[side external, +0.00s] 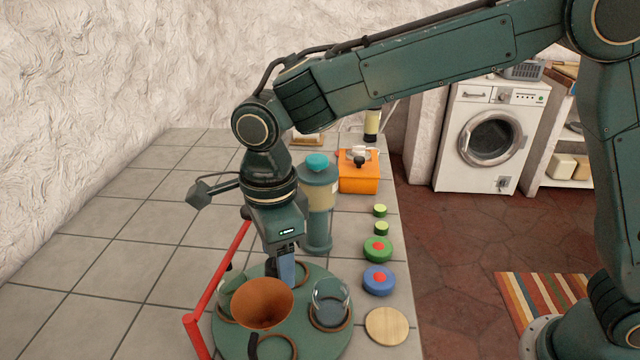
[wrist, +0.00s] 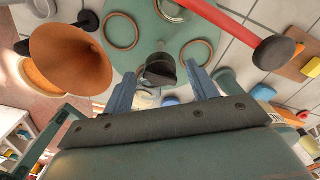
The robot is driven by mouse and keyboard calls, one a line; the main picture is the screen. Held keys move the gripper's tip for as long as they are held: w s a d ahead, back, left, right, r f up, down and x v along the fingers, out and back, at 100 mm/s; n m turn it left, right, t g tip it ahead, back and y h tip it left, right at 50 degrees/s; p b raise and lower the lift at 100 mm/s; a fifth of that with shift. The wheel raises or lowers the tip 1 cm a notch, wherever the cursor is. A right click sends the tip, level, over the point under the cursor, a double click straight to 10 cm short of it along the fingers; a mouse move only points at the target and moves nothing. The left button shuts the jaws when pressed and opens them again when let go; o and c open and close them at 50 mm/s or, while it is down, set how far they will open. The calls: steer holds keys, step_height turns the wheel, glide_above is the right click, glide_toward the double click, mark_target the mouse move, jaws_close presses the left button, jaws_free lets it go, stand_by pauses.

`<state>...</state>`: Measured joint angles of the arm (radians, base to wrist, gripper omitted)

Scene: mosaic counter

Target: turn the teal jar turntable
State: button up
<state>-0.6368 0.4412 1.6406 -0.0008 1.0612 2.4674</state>
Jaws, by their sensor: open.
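The teal turntable (side external: 318,346) is a round disc on the counter's near part, with brown rings on top. It also shows in the wrist view (wrist: 157,32). A clear glass jar (side external: 331,300) stands in one ring at its right. My gripper (side external: 287,272) points down over the disc's far part. In the wrist view my gripper (wrist: 159,70) has its two blue fingers apart, with a dark post (wrist: 160,68) showing between them. I cannot tell whether the fingers touch it. An orange-brown funnel (side external: 263,302) at the disc's left hides part of it.
A red bar (side external: 222,281) runs close along the disc's left side. A teal-lidded canister (side external: 318,205) stands just behind my gripper. Blue (side external: 379,281) and green (side external: 377,250) round pieces and a wooden disc (side external: 389,326) line the right edge. The counter's left is clear.

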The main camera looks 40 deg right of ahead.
steer(key=n, duration=1.1)
steer(key=shift+n, duration=0.4)
step_height(320, 180, up, 14)
steer(key=s+d+n+t, duration=0.1)
steer(key=s+d, duration=0.3)
steer(key=d, duration=0.4)
steer(key=s+d+n+t, duration=0.1)
steer(key=s+d+n, duration=0.2)
steer(key=s+d, duration=0.2)
steer(key=s+d+n+t, duration=0.2)
steer(key=s+d+n, duration=0.1)
steer(key=d, duration=0.8)
steer(key=shift+s+y, duration=0.3)
steer(key=shift+s, duration=0.45)
steer(key=shift+s+d, duration=0.1)
stand_by(0.5)
steer(key=s+d+f+n+t, duration=0.1)
steer(key=s+d+f+n, duration=0.1)
steer(key=s, duration=0.4)
step_height(320, 180, down, 3)
steer(key=shift+d+r+t, duration=0.15)
steer(key=shift+d+t, duration=0.15)
steer(key=shift+d, duration=0.6)
